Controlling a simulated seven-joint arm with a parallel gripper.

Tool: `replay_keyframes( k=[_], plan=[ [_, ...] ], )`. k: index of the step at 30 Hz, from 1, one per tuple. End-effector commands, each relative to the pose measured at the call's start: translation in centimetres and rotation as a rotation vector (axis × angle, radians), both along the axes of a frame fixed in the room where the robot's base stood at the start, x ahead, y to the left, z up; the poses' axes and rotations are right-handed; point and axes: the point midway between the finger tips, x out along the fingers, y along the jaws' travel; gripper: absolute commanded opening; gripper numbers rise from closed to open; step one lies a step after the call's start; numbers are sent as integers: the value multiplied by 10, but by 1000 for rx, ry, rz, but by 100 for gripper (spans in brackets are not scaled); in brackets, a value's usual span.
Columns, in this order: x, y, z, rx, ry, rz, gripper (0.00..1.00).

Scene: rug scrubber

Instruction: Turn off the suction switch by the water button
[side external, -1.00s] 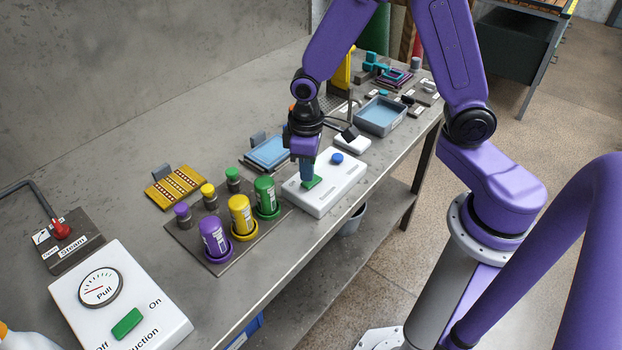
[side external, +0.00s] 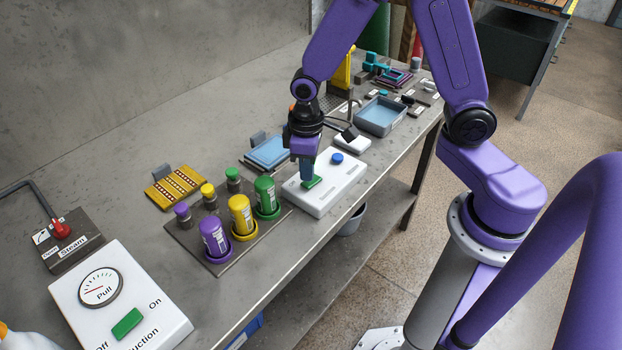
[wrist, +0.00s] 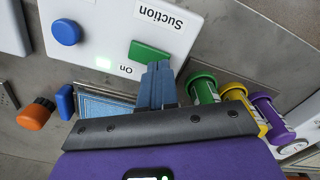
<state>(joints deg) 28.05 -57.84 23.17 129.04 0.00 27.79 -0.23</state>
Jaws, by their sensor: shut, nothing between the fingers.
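A white box (side external: 337,189) stands on the bench with a round blue button (side external: 337,159) and a green suction switch (side external: 311,183). In the wrist view the green switch (wrist: 150,52) sits between the "Suction" and "On" labels, and the blue button (wrist: 66,32) is to its left. My gripper (side external: 307,178) is shut and empty, pointing down at the switch. In the wrist view its fingertips (wrist: 158,66) overlap the switch's near edge; I cannot tell whether they touch it.
A rack with purple, yellow and green bottles (side external: 240,215) stands to the left of the box. A second suction panel (side external: 120,300) with a gauge and green switch is at lower left. A blue-filled tray (side external: 381,131) lies behind. The bench's front edge is close to the box.

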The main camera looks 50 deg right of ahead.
Motion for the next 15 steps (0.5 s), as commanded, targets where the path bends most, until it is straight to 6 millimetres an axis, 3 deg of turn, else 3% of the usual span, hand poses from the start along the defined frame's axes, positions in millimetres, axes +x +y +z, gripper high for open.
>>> replay_keyframes(
  k=[15],
  plan=[
    [0,0,-4,0,0,0,0]
  ],
)
